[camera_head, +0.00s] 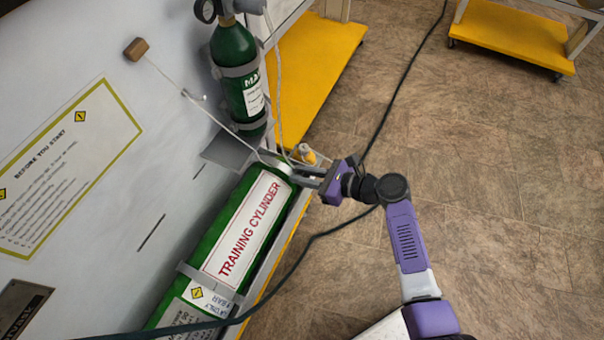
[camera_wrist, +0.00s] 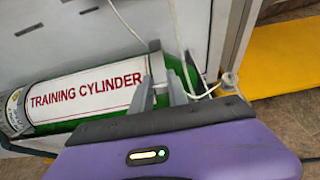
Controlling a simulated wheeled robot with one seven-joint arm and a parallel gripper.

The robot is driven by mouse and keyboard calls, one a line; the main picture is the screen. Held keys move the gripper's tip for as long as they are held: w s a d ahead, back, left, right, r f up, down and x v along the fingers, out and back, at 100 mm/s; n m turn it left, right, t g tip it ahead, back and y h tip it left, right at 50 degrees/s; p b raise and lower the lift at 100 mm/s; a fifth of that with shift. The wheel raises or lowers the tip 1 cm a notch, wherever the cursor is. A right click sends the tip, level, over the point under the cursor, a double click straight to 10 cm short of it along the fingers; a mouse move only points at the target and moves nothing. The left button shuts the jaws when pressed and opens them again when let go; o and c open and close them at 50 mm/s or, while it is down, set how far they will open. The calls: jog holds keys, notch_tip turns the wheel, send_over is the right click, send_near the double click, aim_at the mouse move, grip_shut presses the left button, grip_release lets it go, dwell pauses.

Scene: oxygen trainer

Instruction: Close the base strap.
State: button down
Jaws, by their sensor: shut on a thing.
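The large green training cylinder (camera_head: 241,232) lies in a long grey cradle against the white panel. A grey strap (camera_head: 187,270) crosses it near its lower end in the head view. My gripper (camera_head: 284,164) reaches in from the right over the cylinder's far end. Its fingers straddle that end, and it is shut on a thin piece there that looks like the base strap. The fingers mostly hide this piece. In the wrist view my gripper (camera_wrist: 171,62) is at the right end of the cylinder (camera_wrist: 85,97), beside the label.
A smaller dark green cylinder (camera_head: 233,68) stands clamped above the far end. A thin white cord runs from a brown block (camera_head: 136,49) towards my gripper. A small tan knob (camera_head: 307,154) sits beside it. A dark cable (camera_head: 330,231) crosses below my wrist.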

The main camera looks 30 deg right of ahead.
jog(key=shift+t+y, duration=0.5)
jog(key=shift+t, duration=0.3)
jog(key=shift+s+d+f+b, duration=0.1)
jog(key=shift+s+f+b, duration=0.05)
jog(key=shift+f+b, duration=0.75)
jog(key=shift+s+d+f+b, duration=0.1)
jog(key=shift+s+f+b, duration=0.05)
jog(key=shift+f+b, duration=0.8)
jog(key=shift+s+d+f+b, duration=0.1)
jog(key=shift+s+f+b, duration=0.05)
jog(key=shift+f+b, duration=0.75)
jog(key=shift+f, duration=0.15)
jog(key=c, duration=1.3)
grip_release()
